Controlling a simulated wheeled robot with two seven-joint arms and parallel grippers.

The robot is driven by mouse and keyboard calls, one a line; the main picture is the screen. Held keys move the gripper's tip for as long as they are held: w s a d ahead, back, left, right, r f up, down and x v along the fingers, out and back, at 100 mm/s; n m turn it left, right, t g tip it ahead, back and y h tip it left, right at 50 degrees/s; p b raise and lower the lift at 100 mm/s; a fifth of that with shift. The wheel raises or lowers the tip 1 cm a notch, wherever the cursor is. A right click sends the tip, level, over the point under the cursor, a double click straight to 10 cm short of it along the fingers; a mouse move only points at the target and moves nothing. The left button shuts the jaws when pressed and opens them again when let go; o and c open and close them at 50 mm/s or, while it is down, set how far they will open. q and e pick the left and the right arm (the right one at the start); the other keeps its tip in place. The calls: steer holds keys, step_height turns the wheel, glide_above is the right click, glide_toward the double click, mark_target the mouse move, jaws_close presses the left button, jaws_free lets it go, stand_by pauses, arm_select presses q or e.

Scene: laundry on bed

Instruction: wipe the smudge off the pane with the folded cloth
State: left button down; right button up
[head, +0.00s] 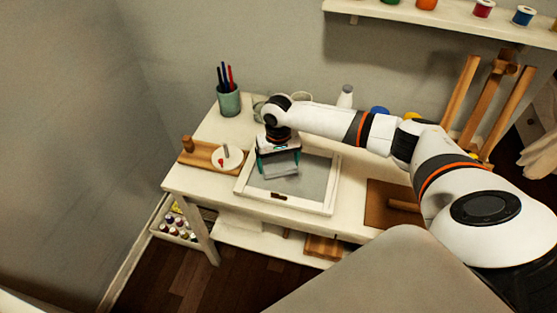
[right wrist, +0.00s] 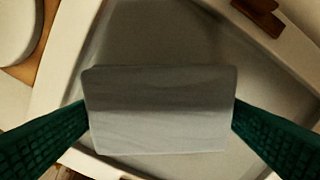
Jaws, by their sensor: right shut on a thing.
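The pane (head: 314,180) lies flat in a white frame on the white table. My right gripper (head: 278,164) is over its left part, pointing down. It is shut on the folded cloth (head: 281,171), a grey pad. In the right wrist view the cloth (right wrist: 158,110) sits between two green fingers, with the pane (right wrist: 150,35) behind it. I cannot tell whether the cloth touches the pane. I see no clear smudge; the cloth and gripper hide part of the pane. My left gripper is not in view.
A wooden board (head: 203,155) with a white round piece (head: 227,158) lies left of the frame. A cup of pens (head: 228,98) and a white bottle (head: 345,96) stand behind. A brown board (head: 385,215) lies to the right. The frame has a brown latch (head: 281,196) in front.

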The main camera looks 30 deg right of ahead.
mark_target(291, 167)
steer(key=shift+f, duration=0.45)
steer(key=s+p, duration=0.1)
steer(key=d+p, duration=0.1)
steer(key=shift+s+d+r+p, duration=0.15)
steer(key=shift+s+r+p, duration=0.15)
steer(key=shift+s, duration=0.05)
steer(key=shift+s+d+f+p, duration=0.1)
steer(key=shift+s+d+p, duration=0.5)
steer(key=shift+s+p, duration=0.1)
steer(key=shift+s+d+p, duration=0.55)
steer(key=shift+s+p, duration=0.05)
steer(key=shift+p, duration=0.3)
steer(key=shift+s+d+f+p, duration=0.2)
steer(key=shift+s+d+p, duration=0.45)
steer(key=shift+s, duration=0.15)
steer(key=shift+p, duration=0.35)
steer(key=shift+w+a, duration=1.3)
steer(key=shift+w, duration=0.1)
steer(key=shift+w+a+r, duration=0.1)
steer(key=shift+w+a, duration=0.5)
steer(key=shift+w, duration=0.2)
steer(key=shift+w+a, duration=0.6)
steer(key=shift+w, duration=0.15)
